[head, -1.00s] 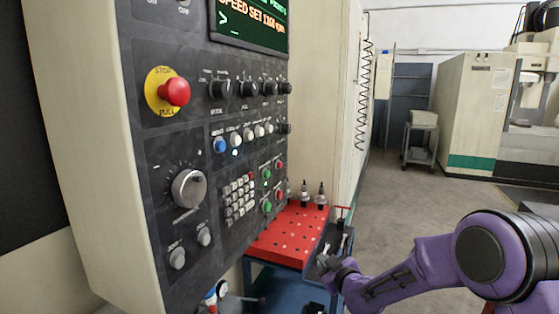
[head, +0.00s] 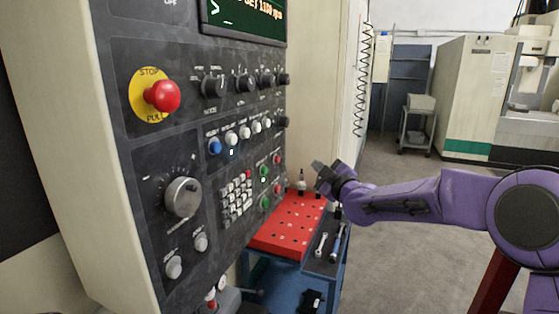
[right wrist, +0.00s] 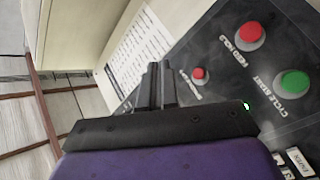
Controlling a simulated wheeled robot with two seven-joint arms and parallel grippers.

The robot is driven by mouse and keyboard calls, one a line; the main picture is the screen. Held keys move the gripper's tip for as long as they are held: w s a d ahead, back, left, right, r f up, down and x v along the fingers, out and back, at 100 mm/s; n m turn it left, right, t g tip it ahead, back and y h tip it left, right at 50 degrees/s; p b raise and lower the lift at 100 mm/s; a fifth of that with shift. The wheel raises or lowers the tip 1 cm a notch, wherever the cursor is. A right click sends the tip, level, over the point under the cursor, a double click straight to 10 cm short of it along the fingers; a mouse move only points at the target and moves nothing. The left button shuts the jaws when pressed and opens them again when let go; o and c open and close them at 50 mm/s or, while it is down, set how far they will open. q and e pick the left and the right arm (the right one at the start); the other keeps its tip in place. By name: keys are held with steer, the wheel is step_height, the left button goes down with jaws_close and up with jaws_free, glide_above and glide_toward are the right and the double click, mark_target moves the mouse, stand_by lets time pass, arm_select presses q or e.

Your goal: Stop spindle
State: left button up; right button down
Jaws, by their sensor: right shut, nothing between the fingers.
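The machine control panel (head: 140,190) fills the left of the head view. Near its right edge are two red buttons, an upper one (head: 277,160) and a lower one (head: 277,188), each with a green button to its left. In the right wrist view a red button (right wrist: 199,74) with an unclear label is just right of my fingertips. Beyond it are the red FEED HOLD button (right wrist: 250,35) and green CYCLE START button (right wrist: 293,83). My right gripper (head: 317,167) is shut and empty, right of the panel; contact with a button is not visible. My left gripper is out of view.
A red emergency stop (head: 162,95) on a yellow disc and a large knob (head: 182,197) stick out from the panel. Below right, a red-topped cart (head: 290,232) holds a tool holder (head: 301,181) and wrenches (head: 337,243). Floor to the right is open.

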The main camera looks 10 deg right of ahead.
steer(key=w+a+p, duration=0.1)
steer(key=w+a, duration=0.3)
steer(key=a, duration=0.2)
steer(key=shift+w+a, duration=0.25)
steer(key=shift+a, duration=0.1)
stand_by(1.7)
steer(key=shift+w+a, duration=0.25)
steer(key=shift+a, duration=0.1)
steer(key=shift+w+a, duration=0.2)
steer(key=shift+a, duration=0.1)
stand_by(0.8)
steer(key=shift+s+d, duration=0.45)
steer(key=shift+d, duration=0.2)
steer(key=shift+d, duration=0.1)
steer(key=shift+s+d+b, duration=0.35)
steer(key=shift+s+d, duration=0.35)
steer(key=shift+d, duration=0.3)
steer(key=shift+s+d+b, duration=0.35)
steer(key=shift+s+d, duration=0.35)
steer(key=shift+d, duration=0.3)
